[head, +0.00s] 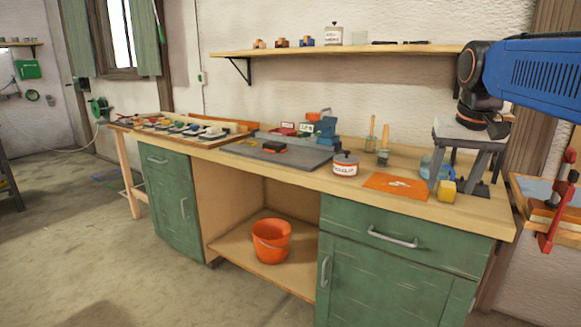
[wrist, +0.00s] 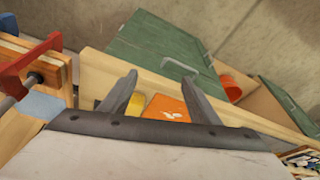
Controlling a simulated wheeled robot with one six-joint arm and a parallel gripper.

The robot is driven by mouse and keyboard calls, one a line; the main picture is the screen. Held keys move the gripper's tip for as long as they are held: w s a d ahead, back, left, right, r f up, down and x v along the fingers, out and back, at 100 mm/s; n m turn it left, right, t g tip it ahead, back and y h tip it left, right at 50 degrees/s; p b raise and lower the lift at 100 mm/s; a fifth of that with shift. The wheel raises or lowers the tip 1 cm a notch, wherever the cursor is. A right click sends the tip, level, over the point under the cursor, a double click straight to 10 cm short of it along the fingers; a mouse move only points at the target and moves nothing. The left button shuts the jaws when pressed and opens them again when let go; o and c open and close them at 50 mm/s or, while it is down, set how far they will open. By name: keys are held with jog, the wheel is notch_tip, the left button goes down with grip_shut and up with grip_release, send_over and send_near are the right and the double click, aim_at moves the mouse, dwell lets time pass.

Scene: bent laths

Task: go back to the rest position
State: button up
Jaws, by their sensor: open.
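My gripper (head: 458,186) hangs from the blue arm over the right end of the workbench (head: 300,172), its fingers pointing down. In the wrist view my gripper (wrist: 160,79) shows its two grey fingers spread wide apart, with nothing held between them. A yellow object (head: 447,189) shows between the fingers in the head view. An orange sheet (head: 397,186) with white pieces lies on the bench to the left of my gripper.
A red clamp (head: 555,222) stands at the far right. A lidded pot (head: 345,164), a grey mat (head: 290,154) and a blue tool (head: 326,130) occupy the bench. A shelf (head: 340,50) runs along the wall above. An orange bucket (head: 271,241) stands below.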

jog(key=s+a+f+n, duration=0.1)
jog(key=s+a+f, duration=0.2)
jog(key=s+f, duration=0.7)
jog(key=s+a+f+n+t, duration=0.1)
jog(key=s+a+f, duration=0.3)
jog(key=s+f, duration=0.6)
notch_tip(320, 180, down, 3)
jog(key=shift+s+a+f+n+t+y, duration=0.15)
jog(key=shift+s+n+t+y, duration=0.2)
jog(key=shift+n, duration=0.35)
